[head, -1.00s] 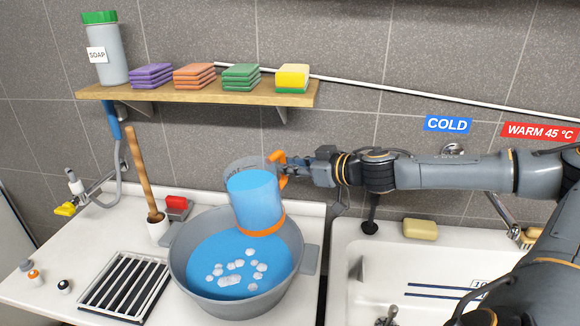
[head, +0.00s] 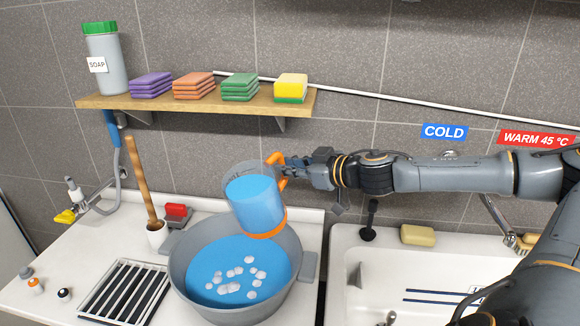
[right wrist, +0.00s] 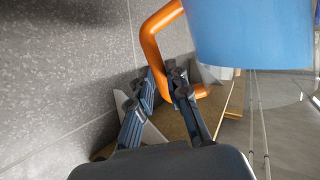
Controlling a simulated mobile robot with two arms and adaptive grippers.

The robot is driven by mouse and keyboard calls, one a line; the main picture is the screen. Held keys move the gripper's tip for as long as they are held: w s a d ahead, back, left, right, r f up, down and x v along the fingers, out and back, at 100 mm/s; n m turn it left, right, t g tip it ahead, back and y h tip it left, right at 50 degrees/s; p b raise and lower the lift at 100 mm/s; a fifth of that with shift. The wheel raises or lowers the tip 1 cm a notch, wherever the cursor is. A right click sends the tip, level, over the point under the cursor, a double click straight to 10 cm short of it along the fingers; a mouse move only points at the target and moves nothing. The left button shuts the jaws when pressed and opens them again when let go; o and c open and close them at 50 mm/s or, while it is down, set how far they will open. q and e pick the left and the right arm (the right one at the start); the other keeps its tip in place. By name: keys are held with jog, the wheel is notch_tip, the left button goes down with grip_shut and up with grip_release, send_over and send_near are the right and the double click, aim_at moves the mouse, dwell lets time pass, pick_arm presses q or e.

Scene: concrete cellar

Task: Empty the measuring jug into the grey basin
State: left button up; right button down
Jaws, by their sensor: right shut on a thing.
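The measuring jug (head: 256,204) is clear with an orange base and an orange handle, and holds blue liquid. It is tilted slightly above the back right part of the grey basin (head: 180,270). The basin holds blue liquid with several whitish foam clumps. My right gripper (head: 290,167) is shut on the jug's handle from the right. In the right wrist view, my right gripper's fingers (right wrist: 165,90) are at the orange handle (right wrist: 150,40), with the blue jug (right wrist: 255,35) at upper right. No stream from the jug shows. My left gripper is not in view.
A shelf (head: 200,104) holds sponges and soap. A white sink (head: 450,262) with a yellow soap bar (head: 418,235) is at right.

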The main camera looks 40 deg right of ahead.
jog(key=shift+a+r+n+p, duration=0.1)
jog(key=shift+r+n+p, duration=0.4)
jog(key=shift+r, duration=0.35)
jog(key=shift+a+r+n+t+h, duration=0.2)
jog(key=shift+r+n+t+h, duration=0.15)
jog(key=shift+r+n, duration=0.2)
jog(key=shift+s+a+r+n+h+p, duration=0.1)
jog(key=shift+a+r+n+h+p, duration=0.25)
jog(key=shift+r+n+p, duration=0.15)
dwell(0.4)
